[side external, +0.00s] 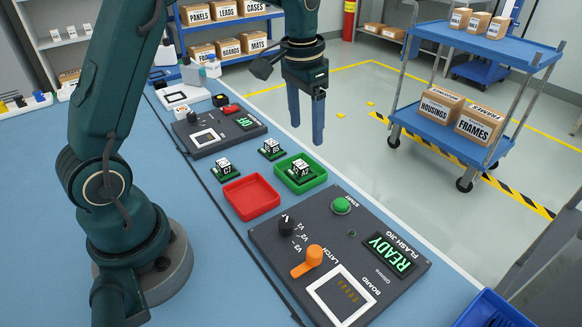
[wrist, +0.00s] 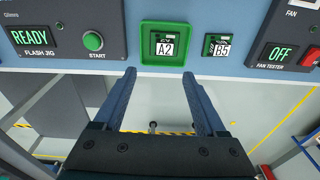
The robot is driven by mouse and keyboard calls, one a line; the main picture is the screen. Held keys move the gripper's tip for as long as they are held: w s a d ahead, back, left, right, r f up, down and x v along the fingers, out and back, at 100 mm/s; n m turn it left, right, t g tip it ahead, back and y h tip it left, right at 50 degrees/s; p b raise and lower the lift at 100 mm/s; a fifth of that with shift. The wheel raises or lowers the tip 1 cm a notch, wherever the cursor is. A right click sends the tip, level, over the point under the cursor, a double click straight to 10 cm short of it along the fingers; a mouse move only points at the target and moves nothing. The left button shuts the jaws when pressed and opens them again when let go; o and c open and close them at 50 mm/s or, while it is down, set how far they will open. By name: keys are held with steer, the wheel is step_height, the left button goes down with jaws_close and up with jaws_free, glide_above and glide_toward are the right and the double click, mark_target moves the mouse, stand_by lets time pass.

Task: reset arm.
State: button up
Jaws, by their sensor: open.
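My gripper (side external: 306,125) hangs in the air past the bench's right edge, its two dark blue fingers pointing down, apart and empty. In the wrist view, my gripper (wrist: 159,76) also shows a clear gap between its fingertips. The board A2 (side external: 300,171) sits in the green tray (side external: 316,183); the wrist view shows this board (wrist: 166,48) ahead of the fingers. The board B5 (side external: 272,149) and the board C7 (side external: 223,167) stand on the bench beside the trays. The red tray (side external: 251,197) is empty.
The flash jig (side external: 325,255) shows READY, with an orange latch (side external: 307,261) and an empty board socket. The fan tester (side external: 215,134) shows OFF. A blue cart (side external: 440,130) with boxes stands on the floor at right. A blue bin (side external: 490,308) is at lower right.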

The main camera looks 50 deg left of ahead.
steer(key=s+d+r+t, duration=0.3)
steer(key=s+d+r, duration=0.1)
steer(key=s+r, duration=0.45)
steer(key=s+d+f+t, duration=0.1)
steer(key=s+f, duration=0.3)
steer(key=s, duration=0.5)
steer(key=shift+s+d, duration=0.25)
steer(key=shift+d, duration=0.5)
